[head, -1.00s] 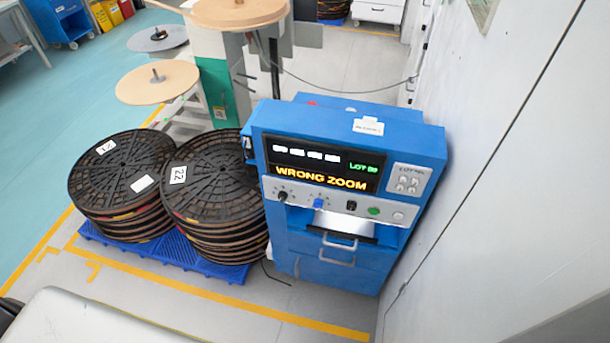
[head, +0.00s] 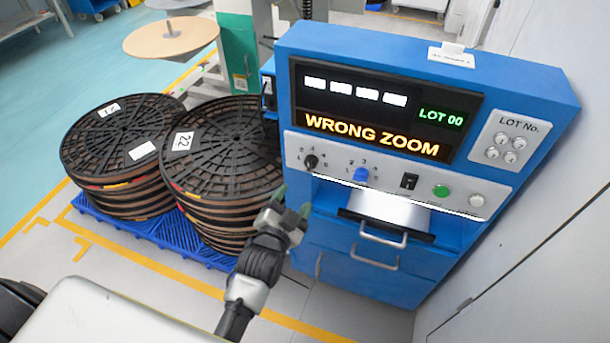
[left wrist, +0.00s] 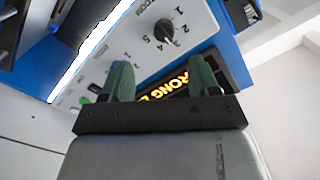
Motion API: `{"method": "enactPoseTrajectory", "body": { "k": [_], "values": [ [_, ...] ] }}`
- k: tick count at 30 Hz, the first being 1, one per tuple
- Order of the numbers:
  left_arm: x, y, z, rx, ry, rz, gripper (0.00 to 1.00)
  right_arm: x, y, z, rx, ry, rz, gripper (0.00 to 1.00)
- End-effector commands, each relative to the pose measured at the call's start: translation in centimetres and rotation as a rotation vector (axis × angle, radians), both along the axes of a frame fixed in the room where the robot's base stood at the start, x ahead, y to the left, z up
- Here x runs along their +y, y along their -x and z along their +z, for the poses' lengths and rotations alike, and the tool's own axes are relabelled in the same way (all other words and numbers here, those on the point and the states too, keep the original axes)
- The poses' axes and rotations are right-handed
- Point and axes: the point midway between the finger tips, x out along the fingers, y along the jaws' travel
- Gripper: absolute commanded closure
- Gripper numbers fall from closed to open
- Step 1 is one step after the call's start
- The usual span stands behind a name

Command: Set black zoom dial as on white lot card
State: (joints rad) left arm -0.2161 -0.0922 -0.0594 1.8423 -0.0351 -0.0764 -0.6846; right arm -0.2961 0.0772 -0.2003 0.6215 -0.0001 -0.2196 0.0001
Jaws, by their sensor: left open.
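The black zoom dial (head: 311,161) is at the left end of the blue machine's light control panel. It is large in the left wrist view (left wrist: 164,31), ringed by numbers 1 to 5; I cannot surely tell which one it points at. The white lot card (head: 452,56) is on the machine's top edge, its print too small to read. My left gripper (head: 292,201) is open and empty, below and in front of the dial in the head view. Its green fingers (left wrist: 163,79) are apart and not touching the dial. My right gripper is not in view.
The display (head: 380,110) reads "WRONG ZOOM" and "LOT 00". A blue dial (head: 361,174), black switch (head: 409,181), green button (head: 441,191) and white button (head: 476,200) share the panel. Lot No. buttons (head: 507,147) are at right. Reel stacks (head: 228,150) stand left.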

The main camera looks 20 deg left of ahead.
Motion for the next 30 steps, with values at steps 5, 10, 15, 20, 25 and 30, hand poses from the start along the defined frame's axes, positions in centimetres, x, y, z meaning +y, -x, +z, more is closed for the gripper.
{"method": "enactPoseTrajectory", "body": {
  "k": [5,10,15,20,25,30],
  "values": [
    [0.0,-1.2,0.7,-0.022,-0.008,0.004,0.39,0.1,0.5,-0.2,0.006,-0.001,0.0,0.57],
    [-0.1,-4.2,0.7,-0.021,-0.004,0.003,0.39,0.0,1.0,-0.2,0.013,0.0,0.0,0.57],
    [-0.2,-7.5,0.6,-0.019,-0.005,0.004,0.39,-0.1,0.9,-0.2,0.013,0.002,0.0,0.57],
    [-0.3,-9.7,0.6,-0.018,-0.004,0.003,0.39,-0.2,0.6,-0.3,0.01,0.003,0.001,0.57],
    [-0.3,-10.7,0.5,-0.018,-0.005,0.004,0.39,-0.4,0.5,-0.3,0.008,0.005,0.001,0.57],
    [-0.3,-10.8,0.5,-0.016,-0.005,0.003,0.39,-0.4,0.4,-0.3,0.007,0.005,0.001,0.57]
  ]
}}
